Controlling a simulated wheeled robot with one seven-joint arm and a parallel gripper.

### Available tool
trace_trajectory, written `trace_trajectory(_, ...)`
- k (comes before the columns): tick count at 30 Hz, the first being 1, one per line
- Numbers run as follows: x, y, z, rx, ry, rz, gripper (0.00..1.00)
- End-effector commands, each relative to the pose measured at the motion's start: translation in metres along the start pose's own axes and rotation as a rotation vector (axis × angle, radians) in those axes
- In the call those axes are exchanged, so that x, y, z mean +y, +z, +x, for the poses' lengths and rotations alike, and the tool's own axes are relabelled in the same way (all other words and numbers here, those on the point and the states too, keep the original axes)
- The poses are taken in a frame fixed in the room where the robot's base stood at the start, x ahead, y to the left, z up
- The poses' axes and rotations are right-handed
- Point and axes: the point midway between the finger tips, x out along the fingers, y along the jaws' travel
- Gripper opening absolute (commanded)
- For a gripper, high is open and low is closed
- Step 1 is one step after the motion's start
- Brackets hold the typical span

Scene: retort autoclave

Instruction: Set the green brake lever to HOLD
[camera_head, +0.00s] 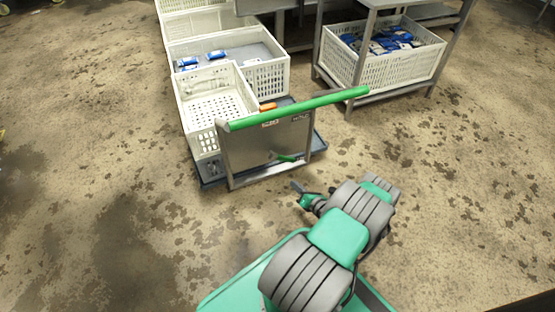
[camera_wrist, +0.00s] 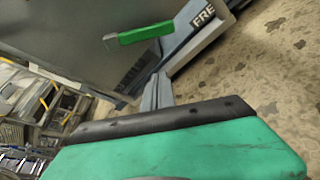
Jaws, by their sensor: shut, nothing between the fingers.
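The green brake lever (camera_head: 290,158) is low on the grey metal end panel (camera_head: 250,148) of a cart. It also shows in the wrist view (camera_wrist: 145,34), with one end close to a grey strip carrying the letters "FRE" (camera_wrist: 204,15); the rest of that word is cut off. My gripper (camera_head: 295,186) is in front of the panel, below the lever and apart from it. In the wrist view my gripper's grey fingers (camera_wrist: 157,92) are together and empty, with the lever beyond them. A HOLD marking cannot be read clearly.
The cart has a green push bar (camera_head: 300,108) across its top and carries a white crate (camera_head: 213,85). Another white crate with blue packs (camera_head: 270,77) stands behind. A metal rack holding a white crate (camera_head: 400,68) is at the back right. Floor on both sides is clear.

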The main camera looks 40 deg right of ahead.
Motion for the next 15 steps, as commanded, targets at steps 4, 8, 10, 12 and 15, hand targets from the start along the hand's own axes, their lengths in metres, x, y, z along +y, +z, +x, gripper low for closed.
trace_trajectory(4, 0.003, -0.001, 0.002, 0.004, 0.005, -0.002, 0.00)
trace_trajectory(8, 0.005, -0.003, 0.004, 0.008, 0.010, -0.004, 0.00)
trace_trajectory(10, 0.005, -0.003, 0.005, 0.009, 0.011, -0.005, 0.00)
trace_trajectory(12, 0.005, -0.004, 0.009, 0.010, 0.011, -0.006, 0.00)
trace_trajectory(15, 0.004, -0.006, 0.023, 0.011, 0.012, -0.007, 0.00)
